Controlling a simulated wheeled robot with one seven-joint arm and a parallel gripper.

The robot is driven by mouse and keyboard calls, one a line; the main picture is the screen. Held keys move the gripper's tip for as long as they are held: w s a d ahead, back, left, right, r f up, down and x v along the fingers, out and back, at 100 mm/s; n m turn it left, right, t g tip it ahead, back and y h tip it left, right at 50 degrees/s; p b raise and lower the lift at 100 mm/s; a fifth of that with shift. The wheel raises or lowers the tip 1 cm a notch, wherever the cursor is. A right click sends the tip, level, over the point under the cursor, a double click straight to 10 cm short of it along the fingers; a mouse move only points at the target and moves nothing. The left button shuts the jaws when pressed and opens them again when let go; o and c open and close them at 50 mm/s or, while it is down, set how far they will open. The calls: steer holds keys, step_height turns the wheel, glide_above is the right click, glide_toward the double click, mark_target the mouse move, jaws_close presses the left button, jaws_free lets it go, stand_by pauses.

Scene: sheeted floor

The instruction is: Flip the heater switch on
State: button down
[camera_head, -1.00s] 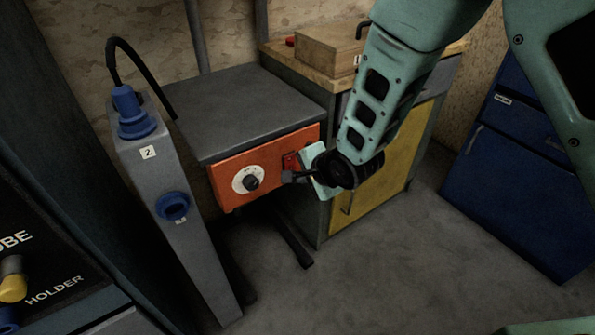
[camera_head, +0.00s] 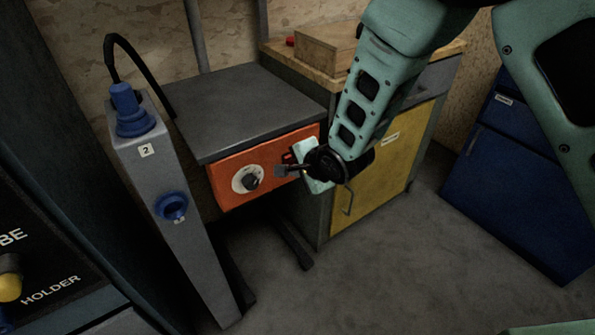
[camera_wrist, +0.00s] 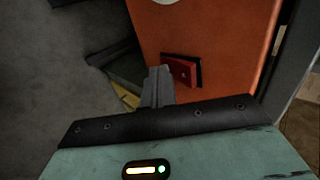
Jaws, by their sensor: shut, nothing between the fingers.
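The heater's orange front panel (camera_head: 228,185) sits under a dark grey top, with a white dial and black knob (camera_head: 250,182) on it. The red heater switch (camera_head: 288,157) is at the panel's right end, partly hidden by my gripper in the head view. In the wrist view the red switch (camera_wrist: 181,72) sits in a black frame on the orange panel (camera_wrist: 215,40), one side standing out. My gripper (camera_head: 281,172) is shut and empty, close in front of the panel. In the wrist view its fingertips (camera_wrist: 160,72) are just left of the switch; I cannot tell whether they touch it.
A grey post (camera_head: 180,220) with blue sockets and a black cable stands left of the heater. A cabinet with a yellow door (camera_head: 385,165) is right of it, and a blue cabinet (camera_head: 515,190) farther right. The floor (camera_head: 400,270) in front is clear.

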steer(key=shift+r+p, duration=0.55)
steer(key=shift+r, duration=0.3)
steer(key=shift+d, duration=0.1)
